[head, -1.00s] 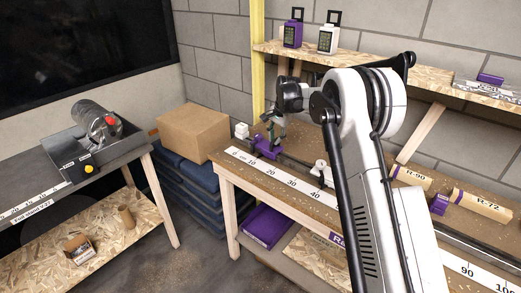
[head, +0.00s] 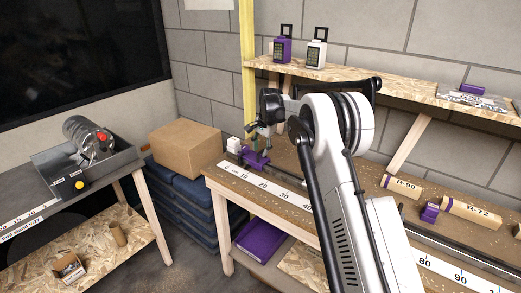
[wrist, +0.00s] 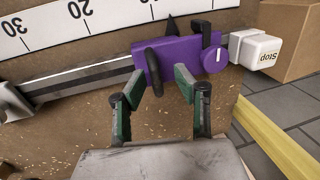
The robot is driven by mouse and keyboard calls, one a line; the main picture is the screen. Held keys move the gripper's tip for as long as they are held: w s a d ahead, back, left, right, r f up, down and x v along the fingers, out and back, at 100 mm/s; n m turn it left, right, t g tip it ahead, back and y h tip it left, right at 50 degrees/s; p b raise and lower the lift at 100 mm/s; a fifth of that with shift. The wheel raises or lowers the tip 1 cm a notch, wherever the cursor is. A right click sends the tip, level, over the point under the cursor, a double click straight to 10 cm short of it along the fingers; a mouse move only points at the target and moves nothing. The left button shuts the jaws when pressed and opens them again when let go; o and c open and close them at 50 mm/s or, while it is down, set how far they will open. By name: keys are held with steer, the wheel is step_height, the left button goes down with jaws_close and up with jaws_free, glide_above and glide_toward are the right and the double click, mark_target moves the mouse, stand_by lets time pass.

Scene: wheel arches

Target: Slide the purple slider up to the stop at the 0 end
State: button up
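The purple slider (wrist: 180,58) sits on the metal rail (wrist: 85,80), close beside the white block marked Stop (wrist: 258,50); I cannot tell if they touch. It also shows in the head view (head: 255,159) near the 0 end of the scale, with the stop (head: 234,145) to its left. A black handle (wrist: 154,72) stands out from the slider. My gripper (wrist: 159,74) has its green-padded fingers apart, with the handle between them in the picture; contact is not clear. In the head view my gripper (head: 258,140) is above the slider, partly hidden.
The white scale (head: 265,185) runs along the workbench front. A cardboard box (head: 187,149) stands beyond the bench's left end. A shelf (head: 350,80) hangs above the bench.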

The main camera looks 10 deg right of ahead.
steer(key=shift+r, duration=0.1)
step_height(320, 180, up, 12)
steer(key=s+d, duration=0.1)
steer(key=shift+s+d+f, duration=0.2)
steer(key=shift+s+d, duration=0.1)
steer(key=shift+s, duration=0.05)
steer(key=shift+s+r, duration=0.1)
steer(key=s+r+n+t, duration=0.1)
steer(key=s+r+n, duration=0.1)
steer(key=s+r, duration=0.8)
steer(key=s+r+n+t, duration=0.2)
steer(key=s+r+n, duration=0.15)
steer(key=s, duration=1.25)
steer(key=s+f+n+t, duration=0.1)
steer(key=s+f, duration=0.2)
steer(key=s, duration=0.6)
steer(key=s+f+n+h, duration=0.1)
steer(key=s+f, duration=0.3)
steer(key=s, duration=0.6)
steer(key=s+f+n+t+b, duration=0.1)
steer(key=s+f+n, duration=0.1)
steer(key=s, duration=0.7)
steer(key=shift+s+a+f+t, duration=0.25)
steer(key=shift+s+f+t, duration=0.1)
steer(key=shift+f, duration=0.55)
